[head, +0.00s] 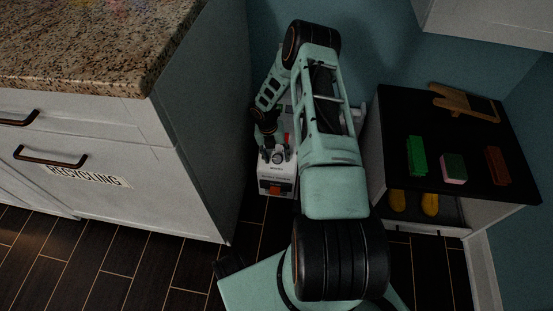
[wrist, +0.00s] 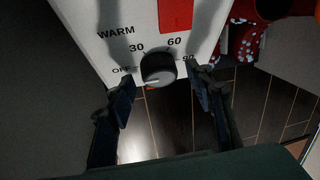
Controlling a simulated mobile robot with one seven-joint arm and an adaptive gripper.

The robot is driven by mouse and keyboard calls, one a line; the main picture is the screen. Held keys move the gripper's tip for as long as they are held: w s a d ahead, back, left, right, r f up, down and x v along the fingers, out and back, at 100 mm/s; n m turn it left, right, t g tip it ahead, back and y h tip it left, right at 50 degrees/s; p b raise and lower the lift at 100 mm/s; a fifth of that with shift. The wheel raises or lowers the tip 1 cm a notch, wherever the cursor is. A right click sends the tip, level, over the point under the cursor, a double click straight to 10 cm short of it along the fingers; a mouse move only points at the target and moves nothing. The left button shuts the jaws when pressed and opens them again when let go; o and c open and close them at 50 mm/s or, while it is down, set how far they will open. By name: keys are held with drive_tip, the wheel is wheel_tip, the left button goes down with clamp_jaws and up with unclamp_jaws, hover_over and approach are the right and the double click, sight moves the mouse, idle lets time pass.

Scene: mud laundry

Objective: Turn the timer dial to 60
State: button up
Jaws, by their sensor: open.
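The timer dial (wrist: 158,68) is a round dark knob with a grey face, on a white panel (wrist: 105,30) in the wrist view. A pale pointer mark on the dial's lower left lies near the OFF side. My gripper (wrist: 161,77) is open, with one dark finger on each side of the dial; I cannot tell whether either touches it. In the head view, a white appliance (head: 271,173) stands below my gripper (head: 277,152); I cannot make out the dial there.
A red part (wrist: 176,14) sits on the panel above the dial. A white cabinet with a granite top (head: 90,50) stands left. A black-topped unit (head: 400,110) on the right holds a green brush (head: 416,156) and sponge-like blocks. Dark tiled floor lies between.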

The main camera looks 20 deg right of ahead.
drive_tip(key=shift+f, duration=0.25)
drive_tip(key=c, duration=1.2)
drive_tip(key=shift+o, duration=0.2)
